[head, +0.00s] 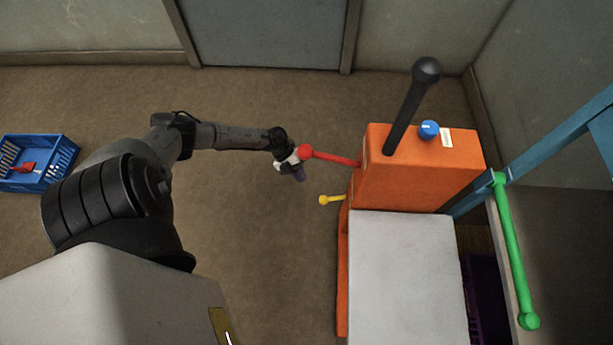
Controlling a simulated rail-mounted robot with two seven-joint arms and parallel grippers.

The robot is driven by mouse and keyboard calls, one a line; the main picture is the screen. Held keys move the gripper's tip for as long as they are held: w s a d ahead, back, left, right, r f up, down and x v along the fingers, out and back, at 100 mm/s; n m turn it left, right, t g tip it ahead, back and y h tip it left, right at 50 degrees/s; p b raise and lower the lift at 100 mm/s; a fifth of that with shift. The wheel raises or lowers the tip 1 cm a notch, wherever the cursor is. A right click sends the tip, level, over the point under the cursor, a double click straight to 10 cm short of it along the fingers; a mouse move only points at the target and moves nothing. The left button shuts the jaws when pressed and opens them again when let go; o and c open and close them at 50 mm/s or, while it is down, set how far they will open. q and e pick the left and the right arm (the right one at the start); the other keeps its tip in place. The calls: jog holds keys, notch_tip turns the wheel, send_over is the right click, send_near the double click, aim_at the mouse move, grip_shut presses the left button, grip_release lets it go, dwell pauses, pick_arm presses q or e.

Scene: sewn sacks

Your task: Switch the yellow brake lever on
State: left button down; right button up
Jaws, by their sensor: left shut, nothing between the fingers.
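The yellow brake lever (331,200) is a short stick with a round knob, sticking out to the left from the side of the orange machine (420,180). My left gripper (297,174) is shut and empty. It is above and left of the yellow lever, close to the red lever's knob, with a gap to the yellow knob. Whether it touches the red knob I cannot tell. My right gripper is not in view.
A red lever (333,157) juts left from the machine above the yellow one. A black lever (412,105) and blue knob (429,130) top the machine. A green bar (514,250) is at right, a blue crate (36,162) at left. Floor below the gripper is clear.

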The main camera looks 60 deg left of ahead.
pick_arm(q)
jog(key=shift+s+a+r, duration=0.35)
jog(key=shift+a, duration=0.1)
jog(key=shift+d, duration=0.1)
dwell(0.5)
